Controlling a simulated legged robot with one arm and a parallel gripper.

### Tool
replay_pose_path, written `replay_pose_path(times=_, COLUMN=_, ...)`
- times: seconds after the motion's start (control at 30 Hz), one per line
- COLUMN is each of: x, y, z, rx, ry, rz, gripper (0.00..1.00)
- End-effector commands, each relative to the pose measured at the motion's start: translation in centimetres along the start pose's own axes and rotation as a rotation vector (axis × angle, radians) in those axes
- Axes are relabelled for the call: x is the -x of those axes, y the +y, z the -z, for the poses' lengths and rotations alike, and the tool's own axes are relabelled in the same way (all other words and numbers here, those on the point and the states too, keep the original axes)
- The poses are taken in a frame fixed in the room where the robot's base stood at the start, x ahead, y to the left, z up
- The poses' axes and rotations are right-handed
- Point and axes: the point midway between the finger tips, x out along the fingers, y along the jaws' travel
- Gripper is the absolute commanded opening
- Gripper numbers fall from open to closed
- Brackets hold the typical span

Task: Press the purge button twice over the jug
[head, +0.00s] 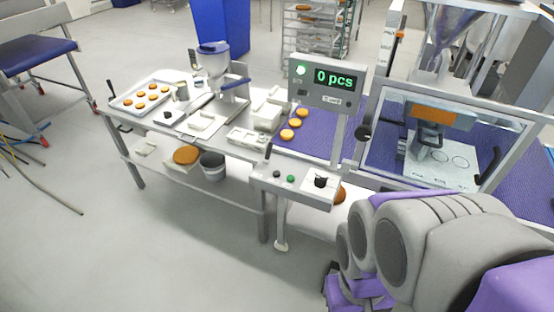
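A small control panel (295,188) sits at the table's right front corner. A small metal cup-like vessel (181,91) stands beside the tray on the table, and a grey bucket (213,168) sits on the lower shelf; I cannot tell whether either is the jug. My arm fills the lower right. My gripper (345,290) is low in the picture, below and right of the panel, partly cut off; its fingers are unclear.
A filling machine with a hopper (213,57) stands on the table. A tray (125,104) of round buns is at left. A display (326,80) reads "0 pcs". Buns lie on the purple conveyor belt (318,138). A clear-walled enclosure (440,142) stands at right. The floor at front left is mostly clear.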

Motion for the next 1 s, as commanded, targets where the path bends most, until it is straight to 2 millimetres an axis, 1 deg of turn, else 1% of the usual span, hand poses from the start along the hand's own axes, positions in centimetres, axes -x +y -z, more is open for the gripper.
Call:
replay_pose_path(times=0.4, x=0.0, y=0.0, z=0.0, rx=0.0, ry=0.0, rz=0.0, gripper=0.43)
replay_pose_path(times=0.83, x=0.0, y=0.0, z=0.0, rx=0.0, ry=0.0, rz=0.0, gripper=0.02)
replay_pose_path(times=0.87, x=0.0, y=0.0, z=0.0, rx=0.0, ry=0.0, rz=0.0, gripper=0.0)
replay_pose_path(times=1.0, x=0.0, y=0.0, z=0.0, rx=0.0, ry=0.0, rz=0.0, gripper=0.0)
